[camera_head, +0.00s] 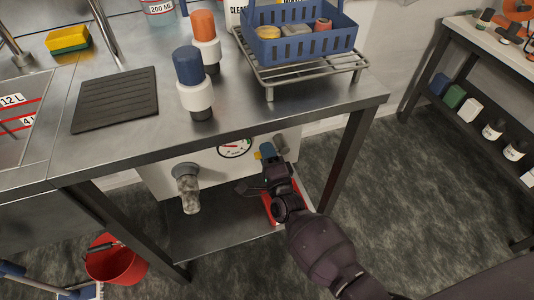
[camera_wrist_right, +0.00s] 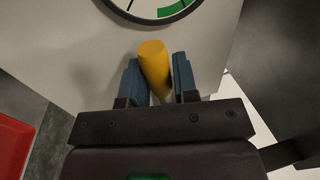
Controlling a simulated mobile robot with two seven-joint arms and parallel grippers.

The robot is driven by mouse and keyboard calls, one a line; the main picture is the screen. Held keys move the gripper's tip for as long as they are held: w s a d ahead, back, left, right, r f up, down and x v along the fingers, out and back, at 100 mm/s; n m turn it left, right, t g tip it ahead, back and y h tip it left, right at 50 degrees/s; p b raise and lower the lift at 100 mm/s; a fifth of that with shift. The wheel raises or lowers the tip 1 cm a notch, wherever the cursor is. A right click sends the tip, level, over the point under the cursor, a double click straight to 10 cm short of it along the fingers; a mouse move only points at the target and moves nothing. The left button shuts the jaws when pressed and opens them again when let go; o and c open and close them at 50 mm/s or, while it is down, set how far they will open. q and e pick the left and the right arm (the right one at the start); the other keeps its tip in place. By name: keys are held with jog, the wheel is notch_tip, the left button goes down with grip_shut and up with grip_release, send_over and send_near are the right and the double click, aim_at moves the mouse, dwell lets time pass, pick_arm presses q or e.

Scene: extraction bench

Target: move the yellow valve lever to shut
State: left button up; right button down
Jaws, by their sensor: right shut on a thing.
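The yellow valve lever (camera_wrist_right: 154,66) is in the right wrist view, between the two blue fingers of my right gripper (camera_wrist_right: 158,82). In the head view a bit of the lever (camera_head: 257,155) shows at the tip of my right gripper (camera_head: 268,153), on the right part of the white box front under the bench. The right gripper is shut on the lever. The lever's pivot is hidden, so its exact angle is hard to tell. My left gripper is not seen.
A bench leg (camera_head: 350,155) stands to the right. A red bucket (camera_head: 117,262) is on the floor. A blue basket (camera_head: 303,43) stands on a rack above.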

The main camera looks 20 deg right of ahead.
jog(key=shift+r, duration=0.15)
dwell(0.3)
jog(key=c, duration=0.9)
grip_release()
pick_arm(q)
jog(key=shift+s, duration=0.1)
